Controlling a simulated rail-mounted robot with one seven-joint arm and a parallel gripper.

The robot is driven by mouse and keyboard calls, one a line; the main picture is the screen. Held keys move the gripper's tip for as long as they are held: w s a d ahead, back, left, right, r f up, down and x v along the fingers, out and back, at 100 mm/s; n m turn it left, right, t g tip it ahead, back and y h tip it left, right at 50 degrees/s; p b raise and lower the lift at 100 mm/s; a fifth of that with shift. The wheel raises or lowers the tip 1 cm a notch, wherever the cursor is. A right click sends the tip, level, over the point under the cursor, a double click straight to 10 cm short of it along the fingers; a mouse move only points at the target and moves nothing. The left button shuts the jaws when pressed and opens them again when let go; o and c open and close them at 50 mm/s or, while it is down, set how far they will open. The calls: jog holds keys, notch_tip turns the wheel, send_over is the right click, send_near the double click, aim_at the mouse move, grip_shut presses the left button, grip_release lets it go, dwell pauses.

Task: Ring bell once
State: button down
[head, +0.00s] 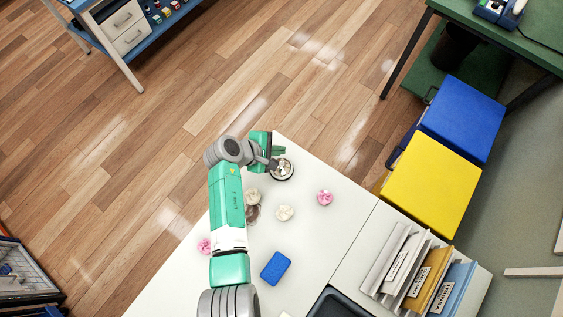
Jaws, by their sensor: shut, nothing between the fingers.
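The bell (283,170) is a small round silver bell with a dark base. It stands near the far corner of the white table (335,230). My arm reaches over the table from the bottom, and my gripper (274,165) is shut and empty right beside or over the bell's left edge. I cannot tell from this view whether the fingers touch the bell. Part of the bell's left side is hidden by the gripper.
A pink crumpled piece (324,198), a white one (285,213) and a blue block (275,268) lie on the table. A dark tray (338,303) and a file rack (415,272) stand at the lower right. Yellow (432,172) and blue (462,120) boxes stand beyond the table's right side.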

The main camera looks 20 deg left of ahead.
notch_tip(320, 180, down, 8)
jog(key=b, duration=0.6)
jog(key=shift+r, duration=0.25)
jog(key=shift+f, duration=0.1)
dwell(1.3)
jog(key=shift+f+b, duration=0.3)
jog(key=shift+f, duration=0.05)
jog(key=shift+f+b, duration=0.3)
jog(key=shift+f, duration=0.15)
dwell(0.5)
jog(key=shift+r+p, duration=0.9)
jog(key=shift+p, duration=0.05)
notch_tip(320, 180, up, 5)
jog(key=p, duration=0.5)
